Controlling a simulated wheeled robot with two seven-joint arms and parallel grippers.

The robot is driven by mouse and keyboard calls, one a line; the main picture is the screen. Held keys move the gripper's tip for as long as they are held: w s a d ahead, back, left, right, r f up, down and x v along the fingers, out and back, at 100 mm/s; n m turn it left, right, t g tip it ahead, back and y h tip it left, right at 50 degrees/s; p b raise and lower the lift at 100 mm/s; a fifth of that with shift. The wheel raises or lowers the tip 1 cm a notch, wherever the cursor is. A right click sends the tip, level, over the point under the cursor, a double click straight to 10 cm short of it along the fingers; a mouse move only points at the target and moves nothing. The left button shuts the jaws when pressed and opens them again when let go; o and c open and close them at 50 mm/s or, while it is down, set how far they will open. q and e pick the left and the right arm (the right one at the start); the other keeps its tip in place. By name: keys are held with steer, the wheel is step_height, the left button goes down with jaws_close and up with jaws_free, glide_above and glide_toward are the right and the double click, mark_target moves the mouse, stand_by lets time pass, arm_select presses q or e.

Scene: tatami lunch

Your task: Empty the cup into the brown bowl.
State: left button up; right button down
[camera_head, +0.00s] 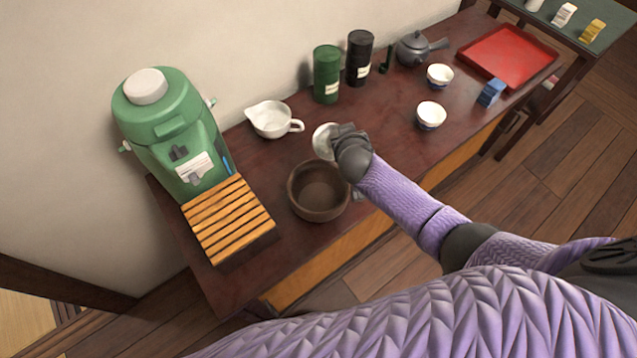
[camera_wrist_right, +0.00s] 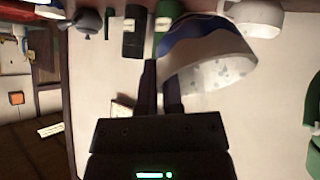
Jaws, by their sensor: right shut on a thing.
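The brown bowl (camera_head: 318,207) stands upright on the dark red table, and its inside looks dark and empty. My right gripper (camera_head: 341,137) is just past the bowl's far right rim in the head view. It is shut on a white cup (camera_head: 324,143), whose pale inside shows in the head view. The cup also shows in the right wrist view (camera_wrist_right: 210,60), tilted, with a blue wavy pattern and grey specks on white. My gripper (camera_wrist_right: 160,92) hides part of the cup. I cannot tell what is in it. My left gripper is out of view.
A green dispenser (camera_head: 170,115) and a slatted wooden stand (camera_head: 228,222) are left of the bowl. A white spouted pitcher (camera_head: 268,120) stands behind. Two canisters (camera_head: 327,72), (camera_head: 359,58), a teapot (camera_head: 413,48), two cups (camera_head: 431,115), (camera_head: 440,76) and a red tray (camera_head: 508,52) are farther right.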

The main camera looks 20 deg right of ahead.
steer(key=shift+s+a+f+t+b, duration=0.2)
steer(key=shift+f+t+b, duration=0.1)
steer(key=shift+b, duration=0.35)
steer(key=shift+s+a+r+h, duration=0.1)
steer(key=shift+s+a+h, duration=0.05)
steer(key=shift+s+h, duration=0.2)
steer(key=shift+s+a+t+b, duration=0.3)
steer(key=shift+s+b, duration=0.1)
steer(key=shift+b, duration=0.2)
steer(key=shift+s+f+h+b, duration=0.2)
steer(key=shift+s+h+b, duration=0.05)
steer(key=shift+b, duration=0.2)
steer(key=shift+s+a+r+n+t+h+b, duration=0.2)
steer(key=shift+a+r+n+t+h+b, duration=0.1)
steer(key=shift+t+b, duration=0.45)
steer(key=shift+b, duration=0.35)
steer(key=shift+s+t, duration=0.1)
steer(key=shift+t, duration=0.25)
steer(key=shift+s+a+r+t+b, duration=0.15)
steer(key=shift+r+t+b, duration=0.15)
steer(key=shift+b, duration=0.35)
